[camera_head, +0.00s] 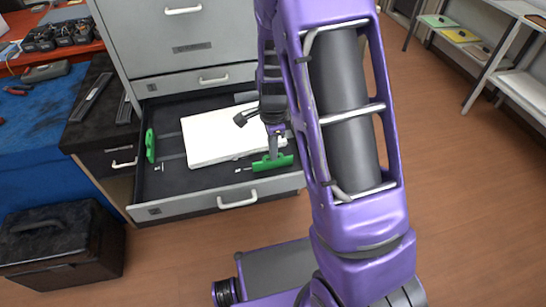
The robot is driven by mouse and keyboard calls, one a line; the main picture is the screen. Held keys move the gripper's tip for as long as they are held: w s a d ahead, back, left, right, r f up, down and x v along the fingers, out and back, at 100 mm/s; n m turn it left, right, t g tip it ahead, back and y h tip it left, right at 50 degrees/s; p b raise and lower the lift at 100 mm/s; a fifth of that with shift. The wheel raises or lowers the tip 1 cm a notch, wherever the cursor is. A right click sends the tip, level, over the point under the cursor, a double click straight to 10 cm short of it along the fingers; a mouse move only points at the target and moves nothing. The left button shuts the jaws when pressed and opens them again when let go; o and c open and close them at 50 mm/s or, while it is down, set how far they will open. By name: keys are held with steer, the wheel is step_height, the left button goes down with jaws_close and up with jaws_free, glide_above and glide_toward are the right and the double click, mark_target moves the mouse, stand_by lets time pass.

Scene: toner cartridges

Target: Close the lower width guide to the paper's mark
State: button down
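The open paper drawer (215,194) holds a white paper stack (218,136), which lies slightly turned on the dark floor. A green guide (272,162) lies along the near side at the right, just below the paper's lower right edge. A second green guide (150,146) stands at the left wall, apart from the paper. My gripper (273,154) points down at the lower green guide and appears to touch or nearly touch it. Its fingers are too small and partly overlapped to show whether they are shut on it. Small white marks (243,170) show on the drawer floor near the guide.
The grey cabinet (190,45) rises behind the drawer. My purple arm covers the drawer's right side. A black case (60,245) stands on the floor at the left, beside a blue-covered bench (40,150). Shelves (500,60) stand at the far right. The wooden floor in front is open.

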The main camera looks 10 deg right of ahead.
steer(key=shift+w+p, duration=0.3)
steer(key=shift+w, duration=2.35)
steer(key=c, duration=1.1)
jaws_free()
steer(key=shift+r, duration=0.15)
step_height(320, 180, up, 7)
steer(key=p, duration=0.5)
